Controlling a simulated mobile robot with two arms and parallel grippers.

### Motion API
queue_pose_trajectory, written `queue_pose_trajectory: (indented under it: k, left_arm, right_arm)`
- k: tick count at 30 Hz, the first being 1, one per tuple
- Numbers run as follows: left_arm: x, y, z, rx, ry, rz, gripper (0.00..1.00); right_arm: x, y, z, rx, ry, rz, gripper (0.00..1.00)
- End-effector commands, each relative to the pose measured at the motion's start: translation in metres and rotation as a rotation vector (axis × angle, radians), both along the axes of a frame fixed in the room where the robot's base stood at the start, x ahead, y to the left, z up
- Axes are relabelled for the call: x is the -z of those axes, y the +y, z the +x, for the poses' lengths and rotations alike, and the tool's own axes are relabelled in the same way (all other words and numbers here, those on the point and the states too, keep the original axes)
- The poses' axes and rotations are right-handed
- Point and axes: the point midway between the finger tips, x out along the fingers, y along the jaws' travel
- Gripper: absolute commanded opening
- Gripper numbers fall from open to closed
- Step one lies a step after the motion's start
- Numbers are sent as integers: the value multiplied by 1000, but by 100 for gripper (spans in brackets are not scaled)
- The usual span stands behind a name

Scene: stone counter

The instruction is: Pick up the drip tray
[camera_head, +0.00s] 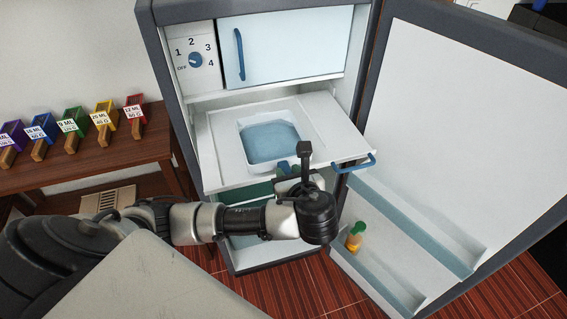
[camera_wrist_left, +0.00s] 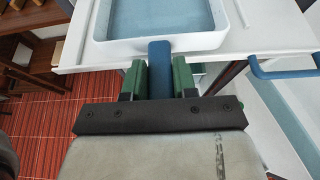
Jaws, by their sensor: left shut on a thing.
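The drip tray (camera_head: 243,146) is a white square tray with pale blue water in it, sitting in a recess of the pulled-out white shelf in the open fridge. Its white front wall (camera_wrist_left: 115,46) and blue handle (camera_wrist_left: 160,60) show in the left wrist view. My left gripper (camera_wrist_left: 160,80) has green fingers, one on each side of the handle, and is shut on it. In the head view my left gripper (camera_head: 290,168) is at the tray's front edge, where my wrist hides most of the handle. My right gripper is not in view.
The fridge door (camera_head: 465,110) stands open on the right, with a small orange bottle (camera_head: 354,238) on its lower shelf. A blue shelf handle (camera_head: 355,164) sticks out right of the tray. A wooden table (camera_head: 95,158) with several coloured scoops stands at left.

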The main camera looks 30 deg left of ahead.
Motion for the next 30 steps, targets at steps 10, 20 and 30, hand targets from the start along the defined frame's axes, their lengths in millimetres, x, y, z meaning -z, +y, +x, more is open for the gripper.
queue_pose_trajectory:
  k: [10, 20, 30]
  left_arm:
    - [-2, -30, -26, -2, -2, -4, 0]
    - [-1, -46, -39, 0, -3, -1, 0]
    - [-4, -50, -43, -2, -4, -1, 0]
  right_arm:
    - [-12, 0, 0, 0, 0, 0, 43]
    - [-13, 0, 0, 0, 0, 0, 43]
    - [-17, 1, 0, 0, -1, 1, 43]
